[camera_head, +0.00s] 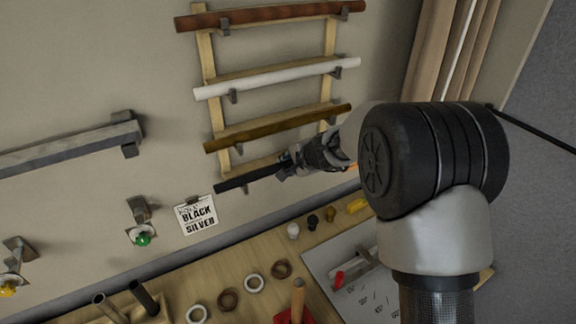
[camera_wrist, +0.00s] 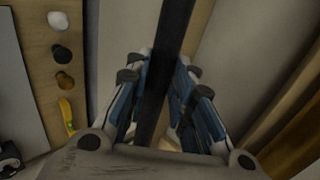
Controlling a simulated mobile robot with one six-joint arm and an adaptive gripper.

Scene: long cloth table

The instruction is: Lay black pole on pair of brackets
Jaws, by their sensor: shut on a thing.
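The black pole (camera_head: 247,180) is in my gripper (camera_head: 300,163), its left end sticking out at the lowest level of the wall rack. In the wrist view the black pole (camera_wrist: 163,65) runs between the fingers of my gripper (camera_wrist: 168,100), which are shut on it. I cannot tell whether the pole still touches the rack. Two wall brackets are to the left: one with a green knob (camera_head: 140,212) and one with a yellow knob (camera_head: 14,258). Both look empty and stand apart from the pole. The pole's right part is hidden behind my gripper and arm.
The wooden rack (camera_head: 205,60) holds a red-brown pole (camera_head: 270,14), a white pole (camera_head: 275,76) and a brown pole (camera_head: 275,127). A grey bar (camera_head: 65,150) sits above the knobbed brackets. Rings and small items lie on the bench (camera_head: 262,256).

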